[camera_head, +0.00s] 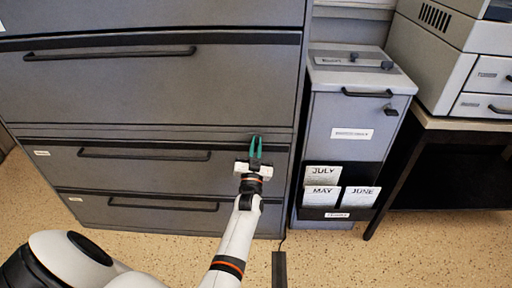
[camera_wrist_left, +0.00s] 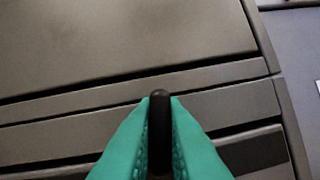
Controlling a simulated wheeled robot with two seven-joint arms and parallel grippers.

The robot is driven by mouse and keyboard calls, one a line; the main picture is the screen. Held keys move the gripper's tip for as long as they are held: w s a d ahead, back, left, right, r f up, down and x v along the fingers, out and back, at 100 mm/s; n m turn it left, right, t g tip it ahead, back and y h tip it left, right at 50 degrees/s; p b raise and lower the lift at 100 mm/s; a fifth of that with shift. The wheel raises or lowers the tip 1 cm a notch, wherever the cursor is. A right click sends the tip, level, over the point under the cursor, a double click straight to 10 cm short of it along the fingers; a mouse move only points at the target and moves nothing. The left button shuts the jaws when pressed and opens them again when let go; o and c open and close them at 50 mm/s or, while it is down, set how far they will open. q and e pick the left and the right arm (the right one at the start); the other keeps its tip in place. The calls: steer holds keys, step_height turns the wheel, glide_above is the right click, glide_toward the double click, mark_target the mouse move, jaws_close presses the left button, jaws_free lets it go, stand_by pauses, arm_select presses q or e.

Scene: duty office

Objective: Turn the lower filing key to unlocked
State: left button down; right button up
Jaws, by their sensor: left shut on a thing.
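My left gripper (camera_head: 256,146) reaches up to the front of the wide grey filing cabinet (camera_head: 150,90), near its right edge. Its teal fingers also show in the left wrist view (camera_wrist_left: 160,125), shut on the black lower filing key (camera_wrist_left: 160,97). The rounded end of the key sticks up between the fingertips and looks upright in that view. In the head view the fingers hide the key. I cannot tell its lock position from here. My right gripper is not in view.
Black drawer handles (camera_head: 145,154) run across the cabinet to the left of my gripper. A narrow grey cabinet (camera_head: 350,110) with month cards (camera_head: 322,176) stands to the right. A desk (camera_head: 450,123) holds a beige machine (camera_head: 440,50). Speckled floor lies below.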

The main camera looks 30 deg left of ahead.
arm_select(q)
steer(key=shift+f+n+g+y, duration=0.15)
steer(key=shift+n+g+y, duration=0.4)
steer(key=shift+n, duration=1.05)
steer(key=shift+y, duration=0.25)
steer(key=c, duration=1.5)
jaws_free()
